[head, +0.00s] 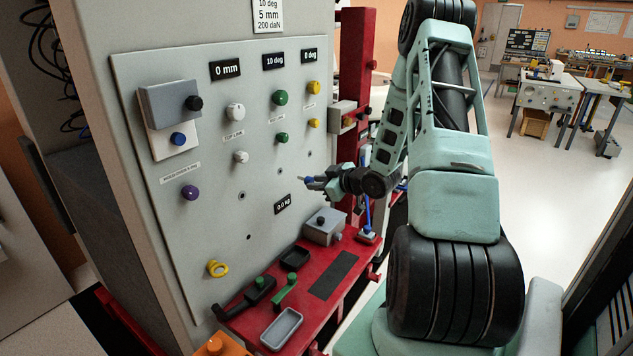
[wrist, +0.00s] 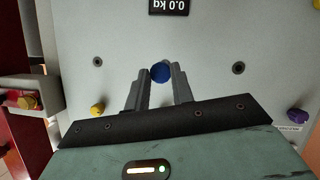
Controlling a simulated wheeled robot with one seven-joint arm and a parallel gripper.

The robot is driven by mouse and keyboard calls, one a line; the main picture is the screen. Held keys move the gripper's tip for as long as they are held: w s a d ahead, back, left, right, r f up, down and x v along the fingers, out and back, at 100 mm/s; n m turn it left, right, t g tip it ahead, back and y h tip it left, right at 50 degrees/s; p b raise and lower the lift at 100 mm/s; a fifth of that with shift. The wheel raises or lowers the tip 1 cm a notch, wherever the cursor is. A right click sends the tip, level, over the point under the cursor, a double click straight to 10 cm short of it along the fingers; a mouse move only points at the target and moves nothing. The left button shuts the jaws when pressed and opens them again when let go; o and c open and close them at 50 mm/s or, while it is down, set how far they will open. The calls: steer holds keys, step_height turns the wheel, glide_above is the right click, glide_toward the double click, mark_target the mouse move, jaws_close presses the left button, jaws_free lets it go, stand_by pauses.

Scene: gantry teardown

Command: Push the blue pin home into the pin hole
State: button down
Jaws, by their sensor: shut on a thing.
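The blue pin (wrist: 160,72) shows as a round blue head between the fingertips of my gripper (wrist: 160,80) in the wrist view. My gripper is shut on it. In the head view my gripper (head: 314,183) is in front of the grey panel, right of the black 0.0 kg label (head: 283,204). Two open dark-centred holes show on the panel in the wrist view, one left (wrist: 98,61) and one right (wrist: 238,68). I cannot tell which hole is the pin hole.
The grey panel (head: 215,240) carries green, white, yellow and purple knobs. A red post (head: 356,90) stands behind my arm. Open floor lies to the right.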

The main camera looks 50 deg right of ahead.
mark_target(306, 177)
steer(key=shift+s, duration=0.1)
steer(key=shift+w+a+b, duration=0.15)
steer(key=shift+w+b, duration=0.05)
steer(key=shift+w, duration=1.25)
steer(key=shift+w+a+b, duration=0.1)
steer(key=shift+w+b, duration=0.05)
steer(key=shift+w, duration=1.25)
steer(key=shift+w+a, duration=0.1)
steer(key=shift+w, duration=0.8)
steer(key=shift+w+b, duration=0.3)
steer(key=shift+w, duration=0.9)
steer(key=c, duration=1.1)
jaws_free()
steer(key=shift+w, duration=0.1)
